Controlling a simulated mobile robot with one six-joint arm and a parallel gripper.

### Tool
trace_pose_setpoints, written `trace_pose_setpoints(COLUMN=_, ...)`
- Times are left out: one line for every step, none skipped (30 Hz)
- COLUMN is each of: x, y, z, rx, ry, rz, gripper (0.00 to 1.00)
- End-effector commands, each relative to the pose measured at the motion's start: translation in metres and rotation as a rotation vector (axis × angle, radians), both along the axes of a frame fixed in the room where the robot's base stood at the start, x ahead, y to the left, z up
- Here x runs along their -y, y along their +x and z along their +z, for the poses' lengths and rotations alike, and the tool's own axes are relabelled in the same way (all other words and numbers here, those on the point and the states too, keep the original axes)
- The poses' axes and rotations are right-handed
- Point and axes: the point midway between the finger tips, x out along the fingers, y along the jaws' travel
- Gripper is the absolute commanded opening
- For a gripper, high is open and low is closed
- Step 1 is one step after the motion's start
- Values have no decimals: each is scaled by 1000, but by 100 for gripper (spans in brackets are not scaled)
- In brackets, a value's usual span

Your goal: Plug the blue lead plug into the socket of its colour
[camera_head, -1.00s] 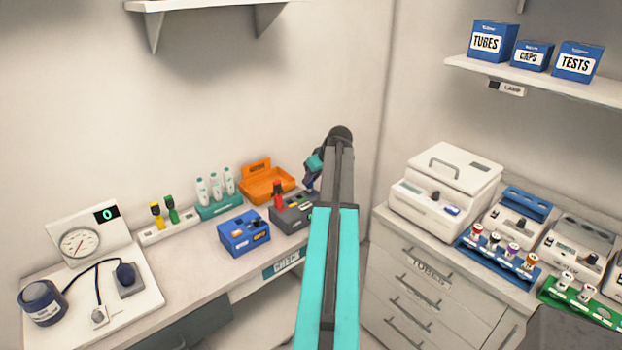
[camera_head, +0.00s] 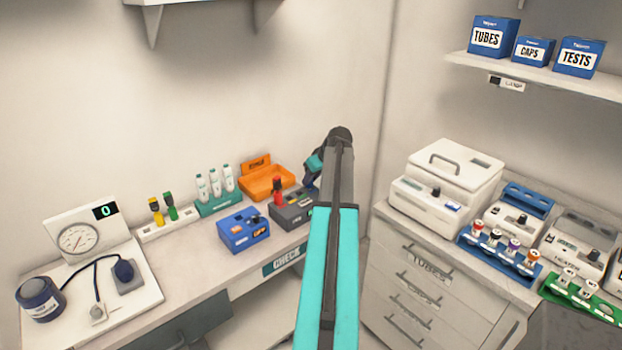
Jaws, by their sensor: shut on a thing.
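My gripper (camera_head: 311,181) hangs at the far end of my arm, just right of the grey socket box (camera_head: 291,217), and is mostly hidden behind the arm. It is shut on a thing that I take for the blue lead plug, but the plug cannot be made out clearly. The grey box has coloured sockets on top, and a red plug (camera_head: 278,186) stands upright at its left end. A blue socket cannot be told apart. A yellow plug (camera_head: 156,211) and a green plug (camera_head: 171,207) stand in the white rack (camera_head: 183,228).
A blue box (camera_head: 241,240) stands left of the grey box. Behind are an orange bin (camera_head: 267,183) and a teal bottle rack (camera_head: 218,207). A pressure gauge set (camera_head: 78,241) fills the left end. A white machine (camera_head: 445,190) stands on the right-hand cabinet.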

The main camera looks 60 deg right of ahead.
Motion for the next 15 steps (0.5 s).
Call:
trace_pose_setpoints(x=0, y=0, z=-1, rx=0, ry=0, rz=0, gripper=0)
trace_pose_setpoints(x=0, y=0, z=-2, rx=0, ry=0, rz=0, gripper=0)
trace_pose_setpoints(x=0, y=0, z=-3, rx=0, ry=0, rz=0, gripper=0)
trace_pose_setpoints(x=0, y=0, z=-3, rx=0, ry=0, rz=0, gripper=0)
trace_pose_setpoints(x=0, y=0, z=-4, rx=0, ry=0, rz=0, gripper=0)
trace_pose_setpoints(x=0, y=0, z=-4, rx=0, ry=0, rz=0, gripper=0)
trace_pose_setpoints(x=0, y=0, z=-5, rx=0, ry=0, rz=0, gripper=0)
trace_pose_setpoints(x=0, y=0, z=-5, rx=0, ry=0, rz=0, gripper=0)
trace_pose_setpoints(x=0, y=0, z=-6, rx=0, ry=0, rz=0, gripper=0)
trace_pose_setpoints(x=0, y=0, z=-6, rx=0, ry=0, rz=0, gripper=0)
trace_pose_setpoints(x=0, y=0, z=-7, rx=0, ry=0, rz=0, gripper=0)
trace_pose_setpoints(x=0, y=0, z=-7, rx=0, ry=0, rz=0, gripper=0)
trace_pose_setpoints(x=0, y=0, z=-7, rx=0, ry=0, rz=0, gripper=0)
trace_pose_setpoints(x=0, y=0, z=-7, rx=0, ry=0, rz=0, gripper=0)
trace_pose_setpoints(x=0, y=0, z=-7, rx=0, ry=0, rz=0, gripper=0)
